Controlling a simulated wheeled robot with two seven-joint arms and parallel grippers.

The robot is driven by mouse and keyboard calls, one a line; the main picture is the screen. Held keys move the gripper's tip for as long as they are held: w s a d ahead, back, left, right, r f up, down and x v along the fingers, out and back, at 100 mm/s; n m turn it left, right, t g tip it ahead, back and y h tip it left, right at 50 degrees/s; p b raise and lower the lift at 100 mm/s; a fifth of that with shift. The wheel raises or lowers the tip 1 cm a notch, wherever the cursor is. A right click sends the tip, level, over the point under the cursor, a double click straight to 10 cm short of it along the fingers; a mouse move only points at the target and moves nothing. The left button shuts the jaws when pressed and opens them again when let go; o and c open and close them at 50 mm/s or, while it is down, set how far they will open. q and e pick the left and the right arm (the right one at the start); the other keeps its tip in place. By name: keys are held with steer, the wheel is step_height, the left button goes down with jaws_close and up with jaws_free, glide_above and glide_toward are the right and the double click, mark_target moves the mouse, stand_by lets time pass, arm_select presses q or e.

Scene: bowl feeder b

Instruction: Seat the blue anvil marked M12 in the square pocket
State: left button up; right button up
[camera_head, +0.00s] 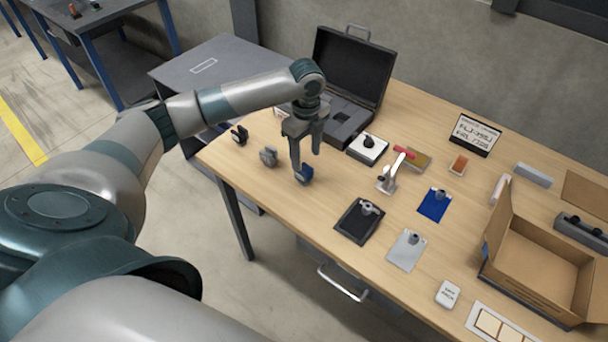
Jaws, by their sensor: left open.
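A small dark blue block (305,175), which looks like the blue anvil, sits on the wooden table near its front left edge. Any M12 mark on it is too small to read. My left gripper (306,163) points down at the blue block with its fingers apart. One fingertip overlaps the block in the picture; I cannot tell whether they touch. An open black case (349,75) stands behind, with a recess in its dark insert (347,112). I cannot tell for sure which recess is the square pocket. My right gripper is not in view.
A grey piece (268,156) and a black piece (240,134) stand left of the blue block.

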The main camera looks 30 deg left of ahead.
mark_target(304, 167)
arm_select(q)
steer(key=shift+s+f+p, duration=0.15)
steer(key=shift+f+p, duration=0.25)
steer(key=shift+p, duration=0.05)
steer(key=f, duration=0.1)
steer(key=f+p, duration=0.1)
steer(key=f, duration=0.1)
steer(key=shift+s+p, duration=0.25)
steer(key=shift+p, duration=0.1)
steer(key=shift+f, duration=0.7)
steer(key=shift+c, duration=0.3)
jaws_close()
